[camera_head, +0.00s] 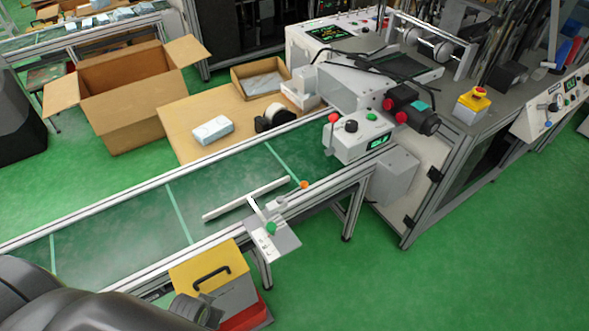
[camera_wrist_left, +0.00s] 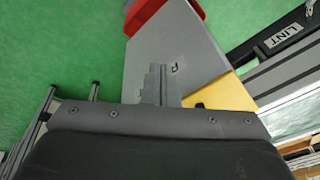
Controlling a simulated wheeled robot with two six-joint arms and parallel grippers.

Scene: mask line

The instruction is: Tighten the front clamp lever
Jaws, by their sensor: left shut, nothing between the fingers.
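A white guide rail (camera_head: 246,199) lies over the green conveyor belt (camera_head: 120,226). Beside it on the near frame is a grey bracket plate (camera_head: 274,243) with a green knob (camera_head: 271,228). An orange knob (camera_head: 304,184) sits at the rail's right end. I cannot tell from the picture which knob belongs to the front clamp lever. My left gripper (camera_head: 205,312) is low at the bottom, in front of the yellow-topped box, apart from both knobs. In the left wrist view its fingers (camera_wrist_left: 162,84) are together and empty. My right gripper is not in view.
A grey box with a yellow top (camera_head: 200,268) and red base stands below the conveyor's near edge; it also shows in the left wrist view (camera_wrist_left: 172,45). A machine with a red-knobbed lever (camera_head: 333,118) stands at the belt's right end. Green floor at lower right is clear.

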